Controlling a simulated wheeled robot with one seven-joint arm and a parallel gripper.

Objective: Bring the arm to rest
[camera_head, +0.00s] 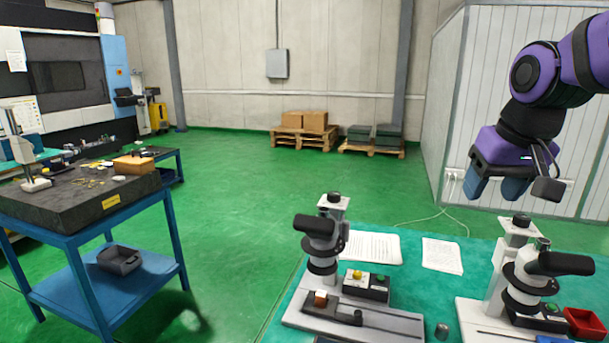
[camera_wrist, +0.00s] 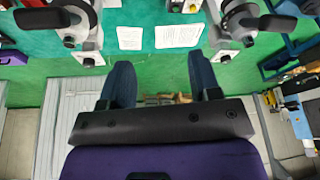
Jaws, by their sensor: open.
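My gripper (camera_head: 497,187) hangs at the upper right of the head view, on my purple and black arm. Its two dark blue fingers point down and stand apart with nothing between them. It is above and behind the green-topped table (camera_head: 415,270), clear of everything on it. In the wrist view my gripper (camera_wrist: 163,82) shows its two fingers well apart, with green surface between them.
Two bench devices with black handles, one left (camera_head: 321,240) and one right (camera_head: 540,270), stand on the table near paper sheets (camera_head: 372,246). A red bin (camera_head: 585,323) is at the right edge. A panelled wall (camera_head: 480,100) is behind my arm. A blue cart (camera_head: 75,240) stands left.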

